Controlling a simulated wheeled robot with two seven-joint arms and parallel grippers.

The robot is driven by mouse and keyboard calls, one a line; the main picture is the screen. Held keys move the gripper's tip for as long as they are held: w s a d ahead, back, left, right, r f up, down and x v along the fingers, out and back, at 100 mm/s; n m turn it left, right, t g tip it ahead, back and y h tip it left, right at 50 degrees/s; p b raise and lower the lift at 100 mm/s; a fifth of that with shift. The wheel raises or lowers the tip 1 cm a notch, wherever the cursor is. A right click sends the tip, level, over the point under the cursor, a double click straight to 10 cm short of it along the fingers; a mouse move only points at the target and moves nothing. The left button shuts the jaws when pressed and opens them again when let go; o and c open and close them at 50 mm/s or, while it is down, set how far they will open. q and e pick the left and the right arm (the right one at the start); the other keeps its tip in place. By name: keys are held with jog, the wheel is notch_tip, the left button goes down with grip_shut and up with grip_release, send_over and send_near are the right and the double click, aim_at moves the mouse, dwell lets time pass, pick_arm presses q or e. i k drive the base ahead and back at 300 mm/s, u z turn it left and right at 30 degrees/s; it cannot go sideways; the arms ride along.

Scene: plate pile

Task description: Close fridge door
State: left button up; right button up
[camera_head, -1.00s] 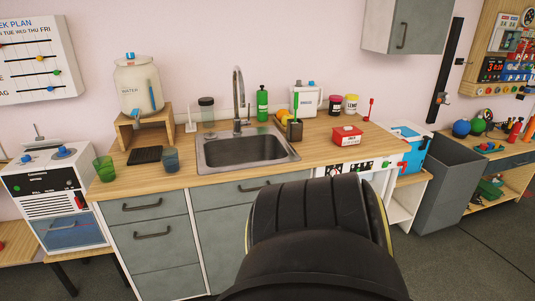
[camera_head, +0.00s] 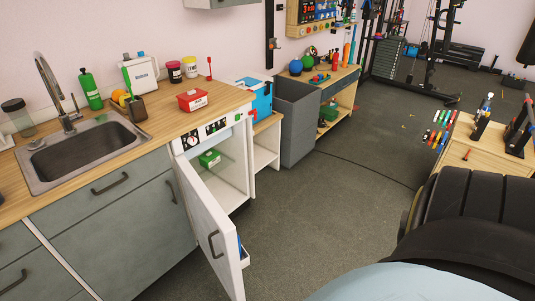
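The white fridge door (camera_head: 207,226) stands wide open under the counter, swung out toward me, with a dark handle on its outer face. The white fridge body (camera_head: 237,158) is open behind it, with a green box (camera_head: 209,158) on a shelf inside. A control panel with dials runs above the opening. Something blue shows at the door's inner edge, mostly hidden. Neither of my grippers shows in the head view.
The counter (camera_head: 160,120) with a sink (camera_head: 82,150) lies left of the fridge. A low white shelf and a grey bin (camera_head: 298,120) stand to its right. A wooden table (camera_head: 468,155) is at the right. The grey floor (camera_head: 310,215) before the fridge is clear.

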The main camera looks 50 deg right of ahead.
aim_at(216, 233)
jog(key=z, duration=0.95)
